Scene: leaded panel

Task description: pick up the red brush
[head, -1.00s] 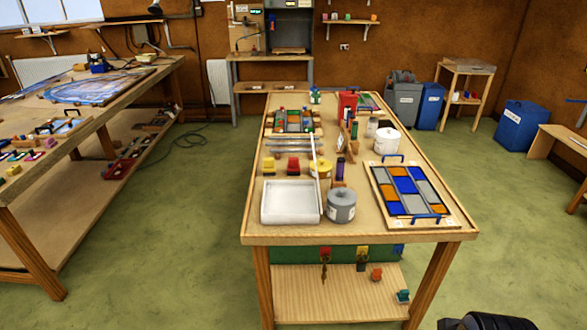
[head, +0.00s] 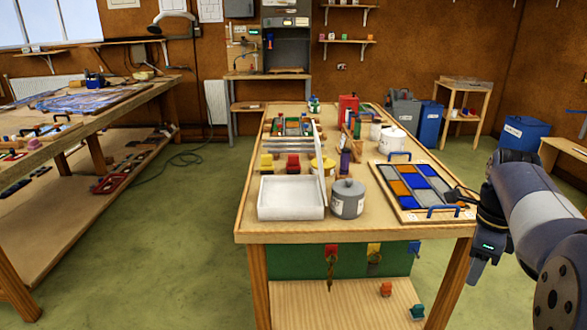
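A small red block-shaped item (head: 293,163), which looks like the red brush, stands on the worktable (head: 246,222) in the head view. It is behind the white tray, just right of a similar yellow item (head: 267,163). It is too small to make out bristles. My gripper (head: 460,196) is at the table's right front, by the right edge of the leaded panel and far to the right of the red item. Its dark fingers are small and partly hidden by my wrist, so their opening cannot be told.
The white tray (head: 290,212), a grey lidded pot (head: 348,199) and a yellow round container (head: 325,165) stand around the red item. A thin upright pale bar (head: 319,150) rises beside it. The panel (head: 412,186) with blue handles fills the table's right front.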

